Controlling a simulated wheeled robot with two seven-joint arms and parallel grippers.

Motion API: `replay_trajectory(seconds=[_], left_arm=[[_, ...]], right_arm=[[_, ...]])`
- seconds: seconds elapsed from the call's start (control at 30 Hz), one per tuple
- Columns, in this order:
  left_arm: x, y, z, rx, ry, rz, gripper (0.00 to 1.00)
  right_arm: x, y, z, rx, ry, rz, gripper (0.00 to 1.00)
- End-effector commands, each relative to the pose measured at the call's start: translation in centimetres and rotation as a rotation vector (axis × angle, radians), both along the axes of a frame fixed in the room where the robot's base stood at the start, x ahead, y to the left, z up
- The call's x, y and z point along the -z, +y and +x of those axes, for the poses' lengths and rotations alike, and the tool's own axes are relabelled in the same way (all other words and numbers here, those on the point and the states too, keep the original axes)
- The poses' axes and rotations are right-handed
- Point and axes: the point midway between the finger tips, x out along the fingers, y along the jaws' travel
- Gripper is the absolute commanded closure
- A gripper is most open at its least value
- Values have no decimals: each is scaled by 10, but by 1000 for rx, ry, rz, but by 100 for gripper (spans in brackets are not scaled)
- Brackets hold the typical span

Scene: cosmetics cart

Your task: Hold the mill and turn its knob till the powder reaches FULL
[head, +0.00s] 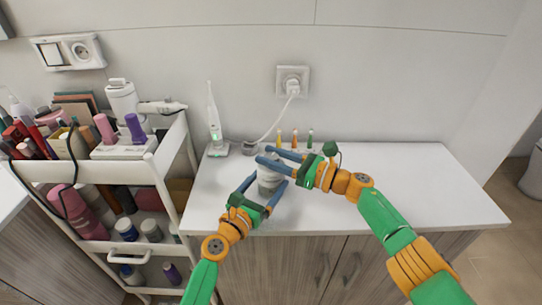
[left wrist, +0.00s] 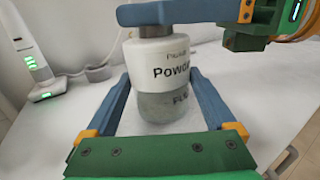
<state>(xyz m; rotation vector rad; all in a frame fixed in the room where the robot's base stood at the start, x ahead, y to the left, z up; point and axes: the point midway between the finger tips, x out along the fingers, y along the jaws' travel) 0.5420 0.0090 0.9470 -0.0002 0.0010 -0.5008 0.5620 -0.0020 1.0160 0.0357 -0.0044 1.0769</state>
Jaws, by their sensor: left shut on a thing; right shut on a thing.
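The mill (head: 268,180) stands upright on the white counter top (head: 360,205). In the left wrist view the mill (left wrist: 165,60) has a white upper body marked "Powder" and a grey lower part with partly readable lettering; I cannot tell the powder level. My left gripper (head: 263,186) is shut on the mill, one blue finger on each side of its lower part. My right gripper (head: 266,155) is shut at the top of the mill, where its blue fingers hide most of the knob. A right finger also crosses the top in the left wrist view (left wrist: 160,13).
A white electric device (head: 213,125) with green lights stands behind left. Several small coloured bottles (head: 295,138) stand behind the right gripper. A cable runs to the wall socket (head: 292,82). A full cosmetics cart (head: 110,170) is at left. The counter's right side is clear.

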Motion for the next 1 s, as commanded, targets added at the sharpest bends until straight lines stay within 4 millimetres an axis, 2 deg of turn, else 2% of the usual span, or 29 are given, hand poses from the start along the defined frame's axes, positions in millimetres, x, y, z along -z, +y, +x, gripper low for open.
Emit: replay_trajectory(seconds=[0.17,0.2,0.3,0.67,0.83,1.0], left_arm=[[1,0,0,0,2,0,90],[1,0,0,-1,2,1,90],[1,0,0,-1,1,0,90],[0,1,0,-2,1,0,90],[0,1,0,-3,1,0,90],[0,1,1,-3,1,0,90]], right_arm=[[1,2,-2,-10,2,-1,100],[1,3,-2,-10,2,-1,51],[1,2,-2,-9,2,-1,24],[1,-2,-3,-6,0,0,24],[2,-25,-16,-5,0,-2,24],[4,-70,-40,-3,2,-4,24]])
